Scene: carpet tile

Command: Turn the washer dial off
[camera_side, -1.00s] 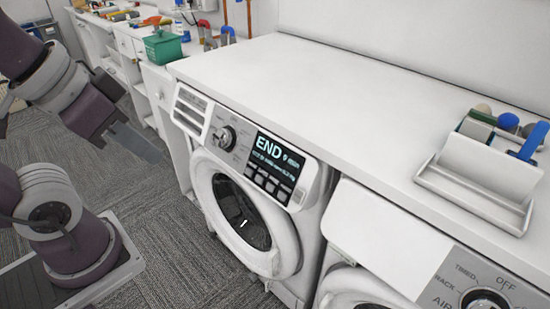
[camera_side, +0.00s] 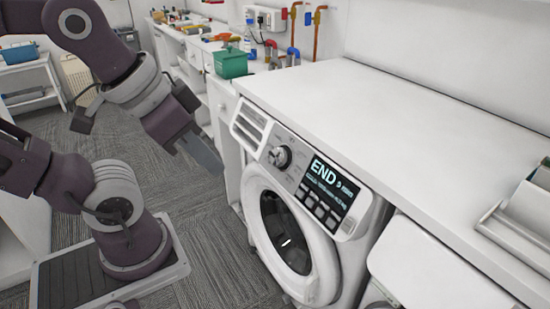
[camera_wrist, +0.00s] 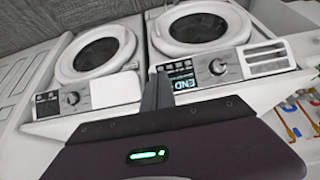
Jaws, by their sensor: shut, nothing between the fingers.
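The washer (camera_side: 290,240) is a white front-loader with a round glass door and a lit display (camera_side: 327,185) reading END. Its dial (camera_side: 280,157) is a silver round knob left of the display in the side view. In the wrist view the dial (camera_wrist: 217,67) shows right of the END display. My gripper (camera_side: 210,163) is in the air to the left of the washer's control panel, apart from the dial. Its fingers are together and empty; they also show in the wrist view (camera_wrist: 157,92), overlapping the display's left edge. The dial's exact setting is too small to read.
A second white machine (camera_wrist: 97,50) with its own knob stands beside the washer. A white countertop (camera_side: 400,105) runs above both. A green box (camera_side: 231,64) and clutter sit on the far counter. The carpet (camera_side: 205,220) before the washer is clear.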

